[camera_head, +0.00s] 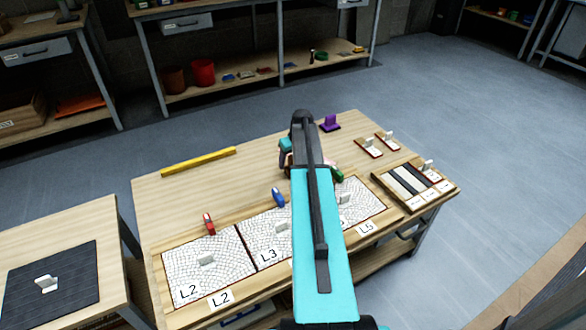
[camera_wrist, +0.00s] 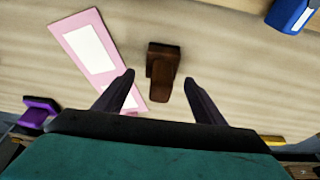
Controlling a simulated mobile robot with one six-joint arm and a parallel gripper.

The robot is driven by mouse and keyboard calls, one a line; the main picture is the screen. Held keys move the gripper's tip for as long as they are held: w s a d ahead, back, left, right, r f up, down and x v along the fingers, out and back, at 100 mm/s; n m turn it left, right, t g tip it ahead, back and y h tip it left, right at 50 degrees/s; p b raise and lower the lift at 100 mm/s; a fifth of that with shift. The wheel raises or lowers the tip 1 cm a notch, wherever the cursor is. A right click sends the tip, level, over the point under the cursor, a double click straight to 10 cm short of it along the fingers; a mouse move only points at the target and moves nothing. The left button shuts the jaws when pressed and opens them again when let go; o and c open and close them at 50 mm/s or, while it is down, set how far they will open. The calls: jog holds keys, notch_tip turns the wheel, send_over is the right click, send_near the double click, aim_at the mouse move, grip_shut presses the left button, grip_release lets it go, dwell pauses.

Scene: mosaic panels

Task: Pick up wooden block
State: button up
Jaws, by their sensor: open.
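The dark brown wooden block (camera_wrist: 160,62) lies on the light wood table in the wrist view, with a narrower part pointing toward the gripper. My gripper (camera_wrist: 158,78) is open, with one dark finger on each side of the block's near part. A gap shows between each finger and the block, and nothing is held. In the head view my cyan arm reaches over the table (camera_head: 190,190) and hides most of the area around the gripper; I cannot clearly make out the block there.
A pink card (camera_wrist: 88,48) with white panels lies left of the block. A blue object (camera_wrist: 290,14) and a purple object (camera_wrist: 40,110) are nearby. In the head view, a yellow bar (camera_head: 198,161) lies at the back left, and white mosaic panels (camera_head: 190,275) line the front.

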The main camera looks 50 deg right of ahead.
jog(key=shift+x, duration=1.55)
jog(key=c, duration=1.1)
jog(key=shift+r, duration=0.1)
jog(key=shift+r, duration=4.95)
